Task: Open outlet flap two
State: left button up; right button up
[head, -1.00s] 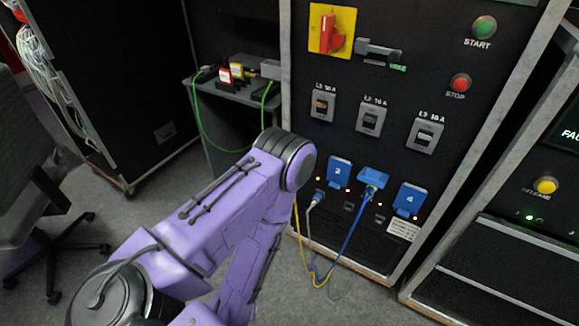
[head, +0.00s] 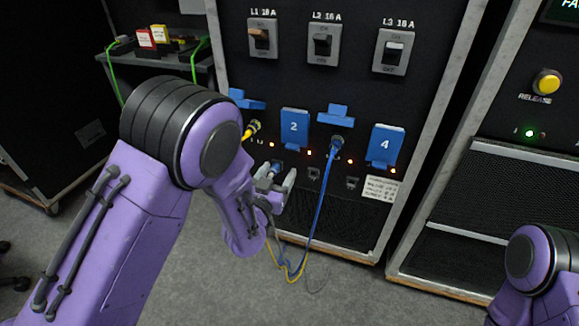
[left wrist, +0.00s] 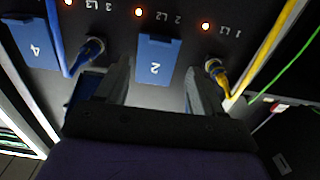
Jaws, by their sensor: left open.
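Outlet flap two (head: 294,128) is a blue cover marked 2, hanging down shut on the black panel. It also shows, upside down, in the left wrist view (left wrist: 157,62). My left gripper (head: 273,180) is open below and left of the flap in the head view. In the left wrist view its two grey fingers (left wrist: 158,78) stand apart on either side of the flap. I cannot tell whether they touch the panel. My right gripper is out of view.
Outlet flaps one (head: 246,99) and three (head: 336,115) are raised, with a yellow cable (head: 249,130) and a blue cable (head: 326,190) plugged in below them. Flap four (head: 386,147) hangs shut. Breaker switches (head: 326,43) sit above. The cables hang near my left gripper.

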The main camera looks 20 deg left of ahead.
aim_at(293, 131)
pick_arm(q)
jog(key=w, duration=0.9)
jog(key=shift+w+b, duration=0.35)
jog(key=shift+b, duration=0.1)
jog(key=shift+d, duration=0.15)
grip_shut()
